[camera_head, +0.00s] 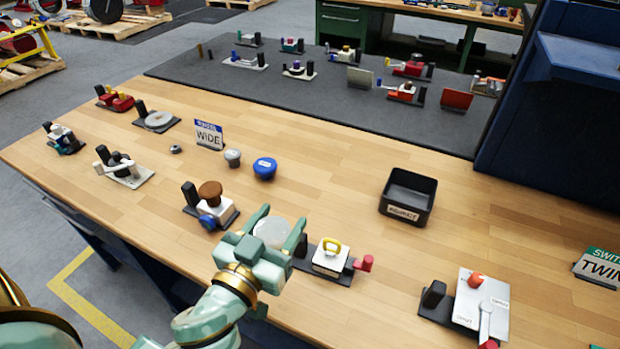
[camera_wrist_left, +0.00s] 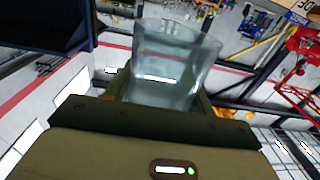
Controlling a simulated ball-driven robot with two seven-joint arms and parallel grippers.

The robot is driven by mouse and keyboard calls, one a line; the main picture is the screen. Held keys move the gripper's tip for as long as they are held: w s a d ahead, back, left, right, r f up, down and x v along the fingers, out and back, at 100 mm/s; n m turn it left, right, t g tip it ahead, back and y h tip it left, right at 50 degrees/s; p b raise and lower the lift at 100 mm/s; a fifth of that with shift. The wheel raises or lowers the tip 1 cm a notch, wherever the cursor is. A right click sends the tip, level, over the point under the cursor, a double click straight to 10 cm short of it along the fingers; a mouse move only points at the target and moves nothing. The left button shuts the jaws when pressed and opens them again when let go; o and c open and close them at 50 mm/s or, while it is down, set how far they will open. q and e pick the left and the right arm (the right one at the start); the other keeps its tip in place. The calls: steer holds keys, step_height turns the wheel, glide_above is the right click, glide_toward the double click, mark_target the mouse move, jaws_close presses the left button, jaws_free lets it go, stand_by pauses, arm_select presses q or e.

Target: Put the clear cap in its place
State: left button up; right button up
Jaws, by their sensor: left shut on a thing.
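The clear cap (camera_head: 272,232) is a see-through cup-like piece held between the fingers of my left gripper (camera_head: 272,228) above the front part of the bench. It also fills the upper middle of the left wrist view (camera_wrist_left: 175,65), between the fingers. Just right of my gripper stands a device with a white body and a yellow loop (camera_head: 330,255) on a dark base, with a red knob at its side. To the left is a device with a brown knob (camera_head: 210,192) and a blue knob. My right gripper is not in view.
A black bin (camera_head: 408,197) stands on the bench at the right. A blue button (camera_head: 265,168) and a grey knob (camera_head: 233,157) lie behind my gripper. A lever device (camera_head: 481,305) sits at the front right. The bench between the bin and the WIDE sign (camera_head: 209,135) is mostly clear.

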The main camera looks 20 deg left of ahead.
arm_select(q)
steer(key=w+d+r+m+g+h, duration=0.2)
steer(key=d+r+m+h, duration=0.25)
steer(key=d+h, duration=0.2)
steer(key=w+d+r+m+g+h, duration=0.2)
steer(key=d+r+m+h, duration=0.25)
steer(key=d, duration=0.25)
steer(key=w+d+f+m+g+h, duration=0.3)
steer(key=d+f+m+g+h, duration=0.1)
steer(key=g+h, duration=0.1)
steer(key=shift+w+d+f+g, duration=0.2)
steer(key=shift+d+g, duration=0.15)
steer(key=shift+g, duration=0.35)
